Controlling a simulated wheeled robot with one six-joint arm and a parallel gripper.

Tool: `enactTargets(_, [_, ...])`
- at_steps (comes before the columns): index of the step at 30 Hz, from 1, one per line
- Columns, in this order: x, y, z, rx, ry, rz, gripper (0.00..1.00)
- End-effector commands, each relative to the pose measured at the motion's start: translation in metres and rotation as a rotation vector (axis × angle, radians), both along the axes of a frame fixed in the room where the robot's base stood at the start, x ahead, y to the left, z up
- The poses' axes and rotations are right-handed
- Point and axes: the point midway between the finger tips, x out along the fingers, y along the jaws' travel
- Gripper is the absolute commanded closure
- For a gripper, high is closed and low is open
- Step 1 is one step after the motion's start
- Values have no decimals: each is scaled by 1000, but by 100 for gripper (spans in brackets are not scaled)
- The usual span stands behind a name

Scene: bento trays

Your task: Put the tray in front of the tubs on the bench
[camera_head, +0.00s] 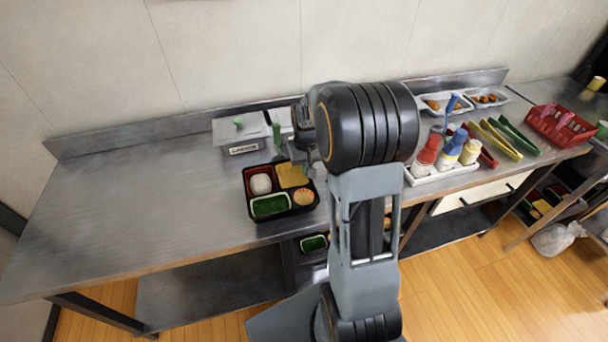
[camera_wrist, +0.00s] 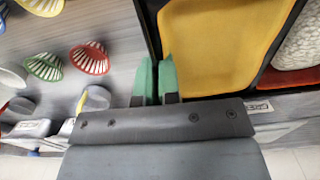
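The black tray (camera_head: 262,218) rests on the steel bench in the head view, with white, yellow, green and orange food in its compartments. Two lidded grey tubs, the left one (camera_head: 228,138) and the right one (camera_head: 283,118), stand just behind it against the back. My gripper is at the tray's back right side, partly hidden by my arm in the head view. In the wrist view its green fingertips (camera_wrist: 156,80) are close together on both sides of the dark tray wall (camera_wrist: 150,30) beside the yellow compartment. They appear shut on that wall.
A white caddy (camera_head: 440,176) with red, blue and cream bottles stands to the right. Tongs (camera_head: 500,140) and a red basket (camera_head: 560,128) lie farther right. The bench's left half (camera_head: 130,200) is clear. The wrist view shows several ribbed cups (camera_wrist: 88,58).

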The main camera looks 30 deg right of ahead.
Motion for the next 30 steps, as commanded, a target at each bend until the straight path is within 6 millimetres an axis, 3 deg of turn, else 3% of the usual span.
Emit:
enactTargets(9, [5, 5, -36, 1, 3, 1, 100])
enactTargets(23, [5, 5, -43, 0, 1, 1, 100])
enactTargets(30, [5, 5, -42, 0, 1, 1, 76])
